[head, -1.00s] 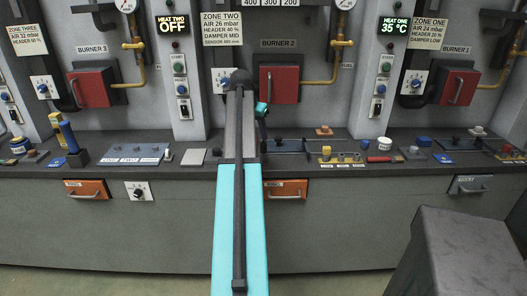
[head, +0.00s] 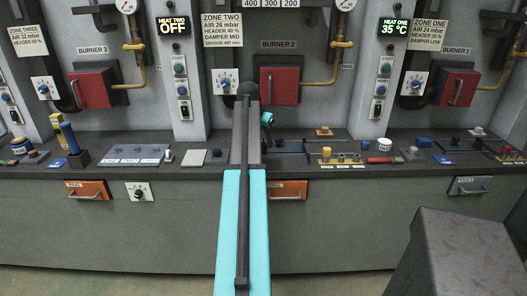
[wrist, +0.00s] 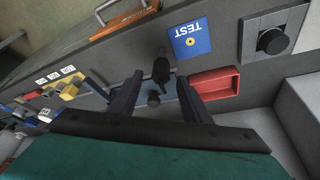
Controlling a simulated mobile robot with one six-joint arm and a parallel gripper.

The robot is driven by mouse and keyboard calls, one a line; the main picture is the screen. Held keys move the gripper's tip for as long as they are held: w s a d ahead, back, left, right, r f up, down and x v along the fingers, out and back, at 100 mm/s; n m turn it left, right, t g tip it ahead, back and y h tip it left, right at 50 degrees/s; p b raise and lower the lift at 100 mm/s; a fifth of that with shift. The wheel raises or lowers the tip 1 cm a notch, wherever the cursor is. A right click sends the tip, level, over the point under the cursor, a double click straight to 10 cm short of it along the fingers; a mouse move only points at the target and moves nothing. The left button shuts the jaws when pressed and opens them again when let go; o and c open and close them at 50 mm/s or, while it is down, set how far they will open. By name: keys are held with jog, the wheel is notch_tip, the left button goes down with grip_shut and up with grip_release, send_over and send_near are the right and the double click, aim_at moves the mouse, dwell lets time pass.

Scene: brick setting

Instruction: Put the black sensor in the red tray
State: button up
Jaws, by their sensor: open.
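My gripper (wrist: 156,100) is open, its two dark fingers pointing down at the bench in the wrist view. A small black piece (wrist: 161,69), which looks like the black sensor, shows between the fingertips. It appears apart from both fingers, though contact is hard to judge. A second dark knob (wrist: 153,99) shows nearer the palm. The red tray (wrist: 216,83) lies just right of the right finger, which covers its near end; its visible inside looks empty. In the head view my arm hides the gripper's fingers and the red tray.
A blue TEST pad (wrist: 190,41) lies beside the sensor toward the bench's front edge. A grey plate with a black knob (wrist: 272,41) is to the right. Behind the bench is the wall with a red burner door (head: 280,86).

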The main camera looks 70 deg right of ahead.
aim_at(264, 145)
jog(key=shift+x, duration=1.85)
jog(key=shift+f, duration=0.1)
jog(key=shift+p+x, duration=0.85)
jog(key=shift+x, duration=1.65)
jog(key=shift+c, duration=0.2)
grip_shut()
